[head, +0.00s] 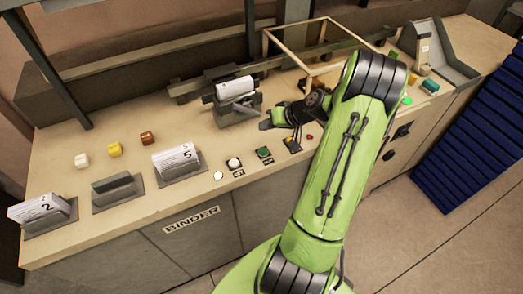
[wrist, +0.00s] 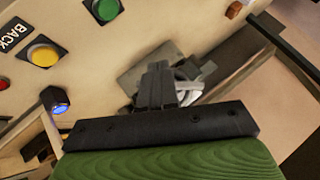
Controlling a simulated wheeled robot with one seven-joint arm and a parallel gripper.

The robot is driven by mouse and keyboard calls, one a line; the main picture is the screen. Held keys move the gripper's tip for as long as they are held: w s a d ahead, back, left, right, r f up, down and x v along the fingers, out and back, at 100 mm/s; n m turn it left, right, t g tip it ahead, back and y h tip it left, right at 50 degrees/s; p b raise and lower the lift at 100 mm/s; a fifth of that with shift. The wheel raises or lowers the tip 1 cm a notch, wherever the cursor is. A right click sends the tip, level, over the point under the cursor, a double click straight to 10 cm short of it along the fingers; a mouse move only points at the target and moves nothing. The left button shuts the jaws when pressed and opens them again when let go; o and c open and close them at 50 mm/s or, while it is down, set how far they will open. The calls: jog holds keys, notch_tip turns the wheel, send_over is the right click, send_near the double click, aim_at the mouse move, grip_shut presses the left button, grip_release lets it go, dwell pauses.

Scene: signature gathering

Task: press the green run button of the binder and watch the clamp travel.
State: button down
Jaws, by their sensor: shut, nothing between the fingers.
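The green run button (head: 264,152) sits in a dark square plate on the front of the bench, and its face also shows at the top edge of the wrist view (wrist: 103,8). The binder (head: 236,108) stands behind the button row with a stack of white sheets (head: 235,89) on it. Its clamp cannot be told apart clearly. My gripper (head: 268,124) is shut and empty, above the bench between the binder and the button row, apart from the green button. In the wrist view the shut fingers (wrist: 157,68) partly hide grey and white parts behind them.
A white button (head: 233,163) is left of the green one; a yellow BACK button (wrist: 43,52) and a red one (head: 310,137) are right. Number-5 papers (head: 176,158) stand left. An open frame (head: 303,45) rises behind my arm. Small blocks (head: 115,149) lie at left.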

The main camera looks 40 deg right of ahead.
jog(key=b, duration=0.6)
send_over(266, 152)
notch_tip(266, 152, down, 8)
jog(key=shift+w+d+f, duration=0.1)
jog(key=shift+f, duration=0.35)
dwell(1.2)
jog(key=shift+f+b, duration=0.35)
jog(key=shift+b, duration=0.15)
